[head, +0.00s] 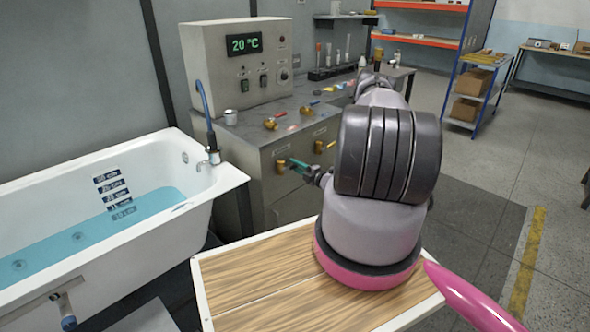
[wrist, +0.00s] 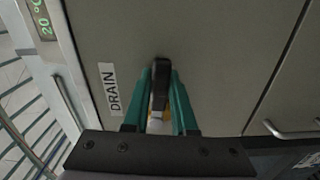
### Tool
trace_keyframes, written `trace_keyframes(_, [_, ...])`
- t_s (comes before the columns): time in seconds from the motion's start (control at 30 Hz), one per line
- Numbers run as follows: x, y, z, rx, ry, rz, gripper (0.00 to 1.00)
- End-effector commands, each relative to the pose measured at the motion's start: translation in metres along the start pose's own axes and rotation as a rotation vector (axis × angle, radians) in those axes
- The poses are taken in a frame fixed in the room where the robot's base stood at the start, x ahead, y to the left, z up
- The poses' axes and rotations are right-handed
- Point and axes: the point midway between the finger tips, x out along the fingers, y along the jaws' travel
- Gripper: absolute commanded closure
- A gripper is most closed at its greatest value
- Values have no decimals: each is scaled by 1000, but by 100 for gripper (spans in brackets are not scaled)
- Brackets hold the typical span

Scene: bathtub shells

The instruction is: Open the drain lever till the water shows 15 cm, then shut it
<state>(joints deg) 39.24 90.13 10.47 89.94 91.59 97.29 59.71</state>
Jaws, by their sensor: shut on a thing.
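The drain lever has a black handle (wrist: 160,82) and a brass-coloured base, beside a white DRAIN label (wrist: 111,88) on the grey cabinet front. My gripper (head: 303,170) has green fingers, shut on the handle, one on each side in the wrist view (wrist: 161,92). In the head view a brass valve (head: 281,164) shows at the fingertips. I cannot tell whether the lever is open or shut. The white bathtub (head: 226,181) holds blue water (head: 60,232). Its edge lies around the second lowest depth plate (head: 119,205); the small lettering is hard to read.
A second brass valve (head: 320,147) is close by on the cabinet front. Valves with coloured handles (head: 271,123) stand on the counter. A control box (head: 240,65) reads 20 °C. A wooden-topped surface (head: 255,285) lies below my arm. A faucet (head: 209,158) stands at the tub's end.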

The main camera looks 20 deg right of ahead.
Motion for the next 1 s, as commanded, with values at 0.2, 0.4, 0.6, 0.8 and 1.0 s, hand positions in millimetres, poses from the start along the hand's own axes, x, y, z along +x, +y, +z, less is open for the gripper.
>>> trace_keyframes(0.2, [-2,3,0,-73,-1,-3,100])
trace_keyframes(0.4, [-2,4,0,-97,-1,-4,100])
trace_keyframes(0.6, [-2,5,0,-101,0,-3,100])
trace_keyframes(0.8, [-2,5,0,-100,0,-3,60])
trace_keyframes(1.0, [-1,5,0,-99,0,-2,45])
